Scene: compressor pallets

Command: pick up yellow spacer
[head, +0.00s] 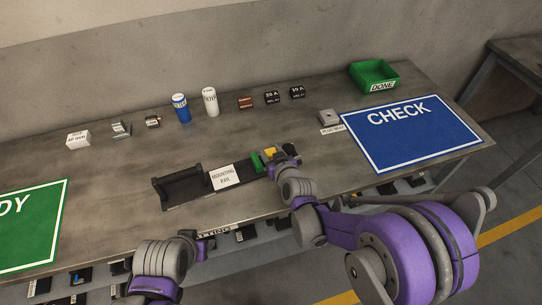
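The yellow spacer (269,152) is a small yellow block at the right end of the dark mounting rail (197,187), beside a small green piece (257,162). My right gripper (283,153) is right at the yellow spacer, and its dark fingers overlap its right side. My wrist hides part of that end of the rail, so I cannot tell whether the fingers are closed on the spacer. My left gripper (208,240) is low at the table's front edge, away from the rail. Its finger opening is too small to make out.
Along the back stand a white box (78,139), small metal parts, a blue can (181,108), a white can (210,101), a brown block (246,103) and two black relays (272,97). A green DONE bin (374,76), blue CHECK mat (414,132) and green mat (32,225) flank them.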

